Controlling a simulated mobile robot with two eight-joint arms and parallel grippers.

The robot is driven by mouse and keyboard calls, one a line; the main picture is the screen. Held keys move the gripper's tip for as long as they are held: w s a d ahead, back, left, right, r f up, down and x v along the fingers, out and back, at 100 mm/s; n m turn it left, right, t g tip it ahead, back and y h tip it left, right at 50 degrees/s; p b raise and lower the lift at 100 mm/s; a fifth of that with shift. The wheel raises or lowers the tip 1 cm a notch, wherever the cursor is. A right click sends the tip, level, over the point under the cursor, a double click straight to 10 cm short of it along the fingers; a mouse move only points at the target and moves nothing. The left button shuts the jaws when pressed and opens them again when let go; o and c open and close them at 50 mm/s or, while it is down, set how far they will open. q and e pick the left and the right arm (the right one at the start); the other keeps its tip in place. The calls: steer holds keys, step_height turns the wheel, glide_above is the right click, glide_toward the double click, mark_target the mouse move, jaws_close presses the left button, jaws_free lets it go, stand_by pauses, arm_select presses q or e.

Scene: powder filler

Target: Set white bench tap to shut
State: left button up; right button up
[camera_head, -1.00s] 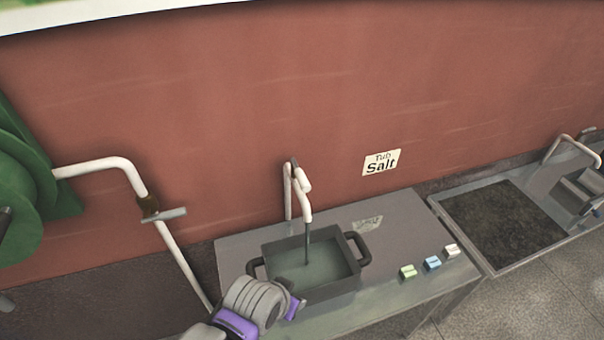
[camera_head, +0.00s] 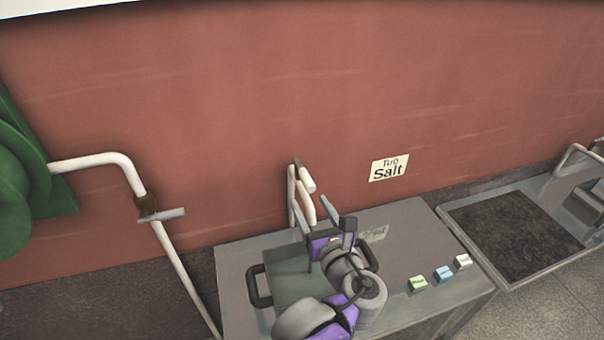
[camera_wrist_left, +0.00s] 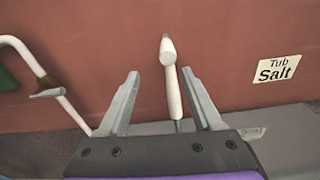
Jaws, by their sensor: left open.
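The white bench tap (camera_head: 305,182) rises behind the grey tub against the red wall, with its handle at the top of the pipe. In the left wrist view the tap (camera_wrist_left: 172,88) stands between my two open fingers, ahead of them, with a thin stream at its spout. My left gripper (camera_head: 325,222) is open and empty, just in front of and below the tap, above the tub (camera_head: 258,285). It also shows in the left wrist view (camera_wrist_left: 160,100). My arm hides much of the tub. My right gripper is not in view.
The grey bench (camera_head: 400,225) holds a green block (camera_head: 418,284), a blue block (camera_head: 444,273) and a white block (camera_head: 463,261). A "Tub Salt" label (camera_head: 389,168) is on the wall. Another white pipe with a valve (camera_head: 160,215) stands at left, beside a green reel (camera_head: 30,190).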

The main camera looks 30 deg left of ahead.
mark_target(302, 170)
arm_select(q)
steer(key=shift+w+d+r+m+t, duration=0.2)
steer(key=shift+w+r+m+t, duration=0.2)
steer(key=shift+w+r+m, duration=0.3)
steer(key=shift+w+a, duration=0.2)
steer(key=shift+w, duration=0.05)
steer(key=x, duration=0.9)
steer(key=shift+w+a, duration=0.2)
steer(key=shift+a, duration=0.1)
jaws_close()
